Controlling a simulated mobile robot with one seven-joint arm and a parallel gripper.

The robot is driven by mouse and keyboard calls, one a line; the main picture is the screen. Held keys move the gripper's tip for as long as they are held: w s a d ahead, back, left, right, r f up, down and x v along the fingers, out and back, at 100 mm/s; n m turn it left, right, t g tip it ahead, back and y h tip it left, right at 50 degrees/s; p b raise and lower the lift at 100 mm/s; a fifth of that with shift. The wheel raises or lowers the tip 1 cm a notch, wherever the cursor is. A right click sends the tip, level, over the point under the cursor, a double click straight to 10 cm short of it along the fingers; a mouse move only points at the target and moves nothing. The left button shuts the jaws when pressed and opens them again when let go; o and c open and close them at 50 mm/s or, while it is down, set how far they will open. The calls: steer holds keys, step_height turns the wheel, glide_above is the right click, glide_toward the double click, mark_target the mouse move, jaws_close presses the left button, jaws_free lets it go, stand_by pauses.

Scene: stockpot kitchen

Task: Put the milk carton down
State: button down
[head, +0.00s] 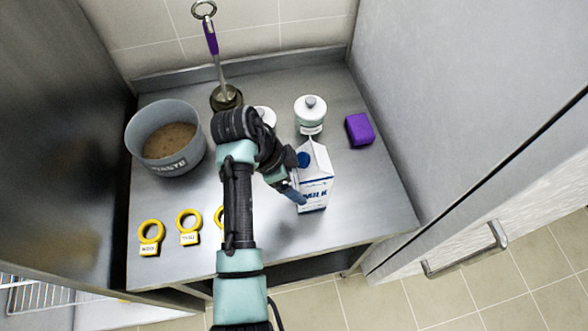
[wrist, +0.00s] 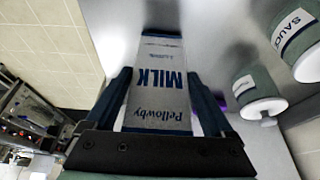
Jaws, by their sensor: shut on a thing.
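The white milk carton (head: 318,190) with blue lettering and a gable top is upright at the right-hand part of the steel counter (head: 350,215) in the head view. My gripper (head: 293,188) reaches it from the left and is shut on it. In the wrist view the carton (wrist: 158,85) sits between the two dark fingers of my gripper (wrist: 163,90), its MILK label facing the camera. I cannot tell whether its base touches the counter.
A grey waste tub (head: 166,140) with brown contents stands left. White-lidded pots (head: 310,115) and a purple block (head: 359,130) are behind the carton. A purple-handled utensil (head: 212,40) stands at the back. Yellow labelled rings (head: 151,235) lie at front left. The counter's front right is clear.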

steer(key=shift+w, duration=0.1)
steer(key=shift+f, duration=0.2)
jaws_free()
steer(key=p+v, duration=0.1)
steer(key=v, duration=1.1)
steer(key=shift+r, duration=0.1)
